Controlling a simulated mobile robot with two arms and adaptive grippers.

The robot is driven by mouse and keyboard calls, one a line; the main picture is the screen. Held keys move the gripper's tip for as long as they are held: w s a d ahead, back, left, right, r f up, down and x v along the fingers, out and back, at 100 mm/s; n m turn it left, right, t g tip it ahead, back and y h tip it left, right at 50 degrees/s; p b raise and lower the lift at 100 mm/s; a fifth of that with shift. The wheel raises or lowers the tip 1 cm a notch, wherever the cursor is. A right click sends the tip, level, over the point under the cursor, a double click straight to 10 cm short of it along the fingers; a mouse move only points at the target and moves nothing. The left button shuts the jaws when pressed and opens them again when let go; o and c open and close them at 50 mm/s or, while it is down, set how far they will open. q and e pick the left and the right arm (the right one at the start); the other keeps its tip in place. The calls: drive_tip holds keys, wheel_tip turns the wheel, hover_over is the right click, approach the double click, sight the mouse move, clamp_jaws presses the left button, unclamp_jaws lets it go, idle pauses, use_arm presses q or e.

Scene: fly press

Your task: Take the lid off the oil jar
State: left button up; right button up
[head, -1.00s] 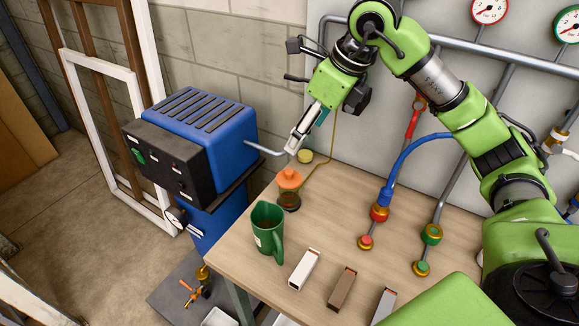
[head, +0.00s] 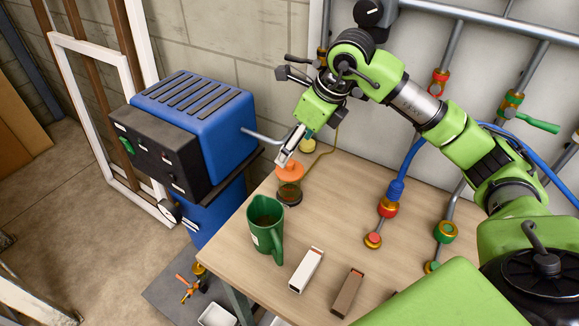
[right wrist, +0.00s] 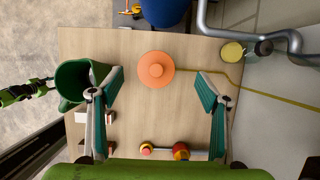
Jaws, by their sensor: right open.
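The oil jar (head: 289,193) is a small dark glass jar on the wooden table, with a knobbed orange lid (head: 290,174) on top. In the right wrist view the lid (right wrist: 156,70) is seen from above and hides the jar. My right gripper (head: 285,158) is just above the lid, pointing down. In its wrist view the fingers of the right gripper (right wrist: 159,82) are wide apart, with the lid between their lines and slightly beyond the tips; nothing is held. A green and black part at the left edge of that view looks like my left arm; its gripper (right wrist: 44,86) is small and unclear.
A green mug (head: 266,230) stands close to the jar, near the left finger in the wrist view. White (head: 306,270) and brown (head: 346,293) blocks lie in front. A yellow-capped item (right wrist: 232,52) is behind the jar. A blue machine (head: 200,125) stands left, with pipes and valves right.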

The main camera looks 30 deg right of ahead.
sight(290, 162)
drive_tip(key=shift+w+f, duration=0.25)
drive_tip(key=shift+f, duration=0.4)
drive_tip(key=f+p, duration=0.1)
drive_tip(key=f, duration=0.1)
drive_tip(key=a+f+p, duration=0.1)
drive_tip(key=f, duration=0.1)
drive_tip(key=shift+w+a+f, duration=0.1)
drive_tip(key=shift+f, duration=0.15)
drive_tip(key=shift+w+f, duration=0.2)
drive_tip(key=shift+f, duration=0.1)
drive_tip(key=c, duration=1)
